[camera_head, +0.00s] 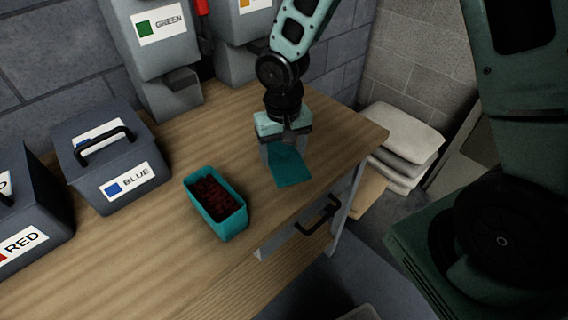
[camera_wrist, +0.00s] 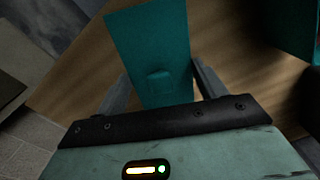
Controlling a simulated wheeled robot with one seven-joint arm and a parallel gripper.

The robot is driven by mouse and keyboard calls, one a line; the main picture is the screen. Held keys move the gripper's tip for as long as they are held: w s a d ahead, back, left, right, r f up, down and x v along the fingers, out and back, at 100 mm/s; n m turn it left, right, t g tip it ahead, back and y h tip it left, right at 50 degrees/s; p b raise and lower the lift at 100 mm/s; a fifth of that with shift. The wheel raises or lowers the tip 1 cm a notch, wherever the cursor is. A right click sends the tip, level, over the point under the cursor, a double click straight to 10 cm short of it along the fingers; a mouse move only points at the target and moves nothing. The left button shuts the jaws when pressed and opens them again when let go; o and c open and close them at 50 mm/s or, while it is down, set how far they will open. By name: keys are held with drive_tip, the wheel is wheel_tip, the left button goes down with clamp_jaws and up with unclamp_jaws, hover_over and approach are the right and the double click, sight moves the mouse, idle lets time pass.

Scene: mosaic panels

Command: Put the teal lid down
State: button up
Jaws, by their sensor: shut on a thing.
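The teal lid (camera_head: 290,167) is a flat rectangular plate at the right part of the wooden table. My gripper (camera_head: 286,146) is shut on it from above. In the wrist view the lid (camera_wrist: 150,45) lies between the two grey fingers (camera_wrist: 158,90), with a small raised grip near its lower end. I cannot tell whether the lid touches the table. An open teal box (camera_head: 216,203) with dark red pieces inside stands to the left of the lid; part of it also shows in the wrist view (camera_wrist: 290,25).
The wooden table (camera_head: 165,240) has free room in front of the teal box and between box and lid. Grey containers labelled BLUE (camera_head: 112,165) and RED (camera_head: 25,215) stand at the left. Dispensers, one labelled GREEN (camera_head: 155,50), are at the back. Stacked sacks (camera_head: 405,135) lie beyond the right edge.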

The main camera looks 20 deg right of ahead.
sight(283, 157)
drive_tip(key=shift+f, duration=2.2)
drive_tip(key=shift+f, duration=0.1)
drive_tip(key=shift+f, duration=0.15)
drive_tip(key=o, duration=0.9)
drive_tip(key=shift+o, duration=0.2)
drive_tip(key=shift+r, duration=0.25)
wheel_tip(283, 157, up, 12)
drive_tip(key=shift+f, duration=0.15)
drive_tip(key=s+a+r+n, duration=0.3)
drive_tip(key=s+n, duration=0.1)
drive_tip(key=s, duration=0.6)
drive_tip(key=s+a+r+n, duration=0.3)
drive_tip(key=s+n, duration=0.1)
drive_tip(key=s, duration=0.6)
drive_tip(key=shift+a+r+n+y, duration=0.15)
drive_tip(key=shift+r+n+y, duration=0.15)
drive_tip(key=shift+n, duration=0.1)
